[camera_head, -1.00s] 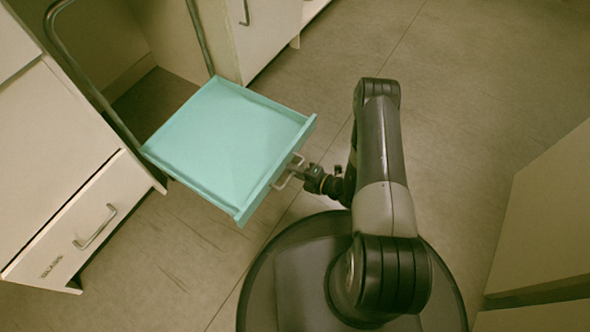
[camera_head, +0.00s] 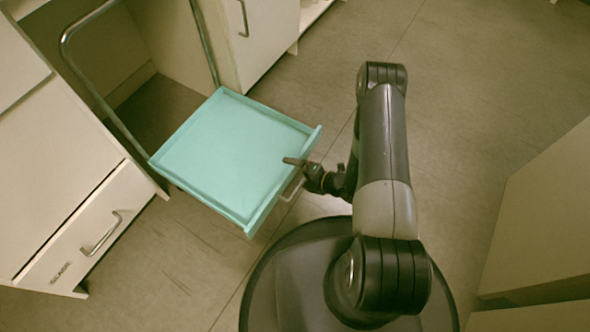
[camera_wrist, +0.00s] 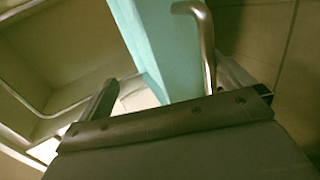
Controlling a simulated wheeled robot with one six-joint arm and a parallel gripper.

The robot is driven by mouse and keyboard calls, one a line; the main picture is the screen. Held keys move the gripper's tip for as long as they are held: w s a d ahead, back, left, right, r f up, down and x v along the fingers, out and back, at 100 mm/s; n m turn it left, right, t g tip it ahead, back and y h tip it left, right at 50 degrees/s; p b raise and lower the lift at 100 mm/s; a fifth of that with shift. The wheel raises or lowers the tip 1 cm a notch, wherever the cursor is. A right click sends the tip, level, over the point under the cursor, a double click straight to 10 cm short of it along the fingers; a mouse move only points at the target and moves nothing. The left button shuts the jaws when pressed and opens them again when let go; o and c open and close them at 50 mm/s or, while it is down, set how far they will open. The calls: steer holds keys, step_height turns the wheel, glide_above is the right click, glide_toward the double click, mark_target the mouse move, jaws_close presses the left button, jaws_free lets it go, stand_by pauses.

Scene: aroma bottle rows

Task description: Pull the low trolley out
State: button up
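The low trolley is a turquoise tray (camera_head: 235,150) with a raised rim. A tall metal frame (camera_head: 95,98) rises at its back. The tray stands out on the floor, in front of the bay between the cabinets, with its back edge near the cabinet fronts. A metal pull handle (camera_head: 293,190) is on its front side. My gripper (camera_head: 292,172) is open at this handle, with one finger showing by the tray's front rim. In the wrist view the handle (camera_wrist: 205,45) lies between the spread fingers, closer to the right one; contact cannot be told.
A cream drawer cabinet (camera_head: 85,225) stands left of the bay, and another cabinet (camera_head: 262,40) stands right of it. A pale cabinet (camera_head: 540,220) is at the right. The floor (camera_head: 470,70) between is clear.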

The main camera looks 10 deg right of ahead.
steer(key=shift+t+y, duration=0.7)
steer(key=shift+y, duration=0.2)
steer(key=r, duration=0.3)
steer(key=w+a+r, duration=0.1)
steer(key=r, duration=0.1)
steer(key=shift+a+r, duration=0.1)
steer(key=shift+r, duration=0.25)
steer(key=s+d+f+g+h, duration=0.1)
steer(key=s+d+f+h, duration=0.1)
steer(key=s+d+f, duration=0.1)
steer(key=shift+s+d+f+g, duration=0.3)
steer(key=shift+s+d+f, duration=0.15)
steer(key=shift+d, duration=0.5)
steer(key=shift+s+d+r, duration=0.15)
steer(key=shift+s+d, duration=0.3)
steer(key=shift+d, duration=0.05)
steer(key=c, duration=1.2)
steer(key=shift+s+d+r+p, duration=0.25)
steer(key=shift+s+d, duration=0.75)
steer(key=shift+d, duration=0.25)
steer(key=shift+s+d+r+p, duration=0.15)
steer(key=shift+s+d+r, duration=0.05)
steer(key=shift+s+d, duration=0.95)
steer(key=shift+w+d, duration=0.1)
steer(key=shift+w, duration=0.1)
steer(key=shift+o, duration=0.4)
